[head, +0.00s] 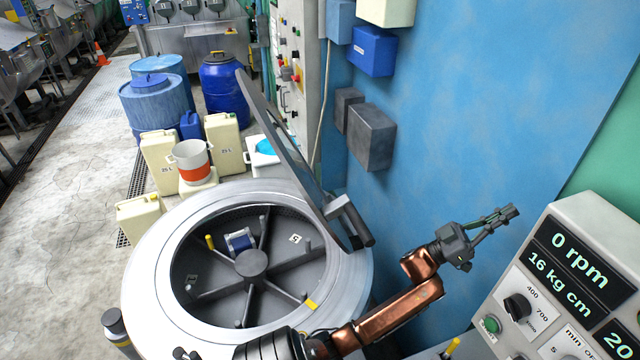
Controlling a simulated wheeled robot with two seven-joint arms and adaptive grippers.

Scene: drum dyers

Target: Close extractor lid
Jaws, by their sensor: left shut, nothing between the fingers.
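The extractor (145,290) is a round grey machine with a broad pale rim around an open drum. Its lid (290,150) stands raised and tilted at the drum's back right, seen nearly edge-on. A dark bar on a bracket (352,222) sits at the lid's lower right end. My left gripper (512,212) is shut and empty, right of the lid and apart from it, in front of the blue wall. My left arm reaches past the drum's front right rim. My right gripper is not in view.
A control panel (545,290) reading 0 rpm stands at the lower right. Cream canisters (225,143), an orange-and-white pot (192,162) and blue drums (224,90) stand behind the extractor. Grey boxes (371,137) hang on the blue wall (460,110). A small blue-and-white object (240,241) lies inside the drum.

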